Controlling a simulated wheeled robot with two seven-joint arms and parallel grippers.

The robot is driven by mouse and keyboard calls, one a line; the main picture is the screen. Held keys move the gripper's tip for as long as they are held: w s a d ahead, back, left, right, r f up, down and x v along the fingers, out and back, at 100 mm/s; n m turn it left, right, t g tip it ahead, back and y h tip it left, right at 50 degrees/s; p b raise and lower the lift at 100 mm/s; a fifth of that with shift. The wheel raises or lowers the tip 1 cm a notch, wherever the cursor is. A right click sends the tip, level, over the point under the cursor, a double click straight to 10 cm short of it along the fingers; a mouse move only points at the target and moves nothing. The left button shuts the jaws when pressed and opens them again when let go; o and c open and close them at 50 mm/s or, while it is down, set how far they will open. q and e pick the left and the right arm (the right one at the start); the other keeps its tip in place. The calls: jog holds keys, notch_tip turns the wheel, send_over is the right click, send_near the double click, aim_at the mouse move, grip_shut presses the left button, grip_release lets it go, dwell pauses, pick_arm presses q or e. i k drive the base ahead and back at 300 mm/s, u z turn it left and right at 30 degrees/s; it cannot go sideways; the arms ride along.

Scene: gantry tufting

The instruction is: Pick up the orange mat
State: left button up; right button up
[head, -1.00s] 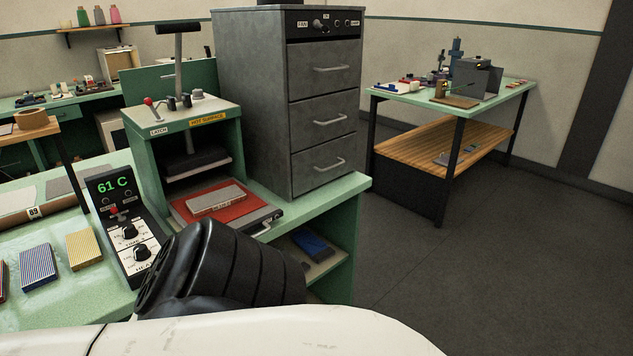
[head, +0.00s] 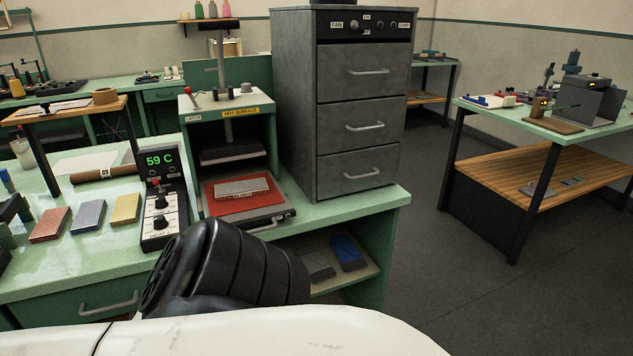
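The orange-red mat (head: 230,207) lies flat on the lower plate (head: 284,214) of the green press (head: 178,112), with a light grey block (head: 242,187) resting on top of it. The press's upper plate (head: 231,150) is raised above the mat, leaving a gap. The front and right edges of the mat are visible; the block covers its middle. Neither of my grippers is in view. A black ribbed part of my own arm is in front of the bench, below the press.
A control box (head: 163,204) reading 59 C stands left of the press, and a tall grey drawer cabinet (head: 345,105) stands right of it. The press carries a hot-surface label (head: 241,112). Coloured blocks (head: 88,216) lie farther left. Open floor (head: 450,290) is at right.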

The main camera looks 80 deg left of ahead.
aim_at(229, 191)
jog(key=u, duration=2.35)
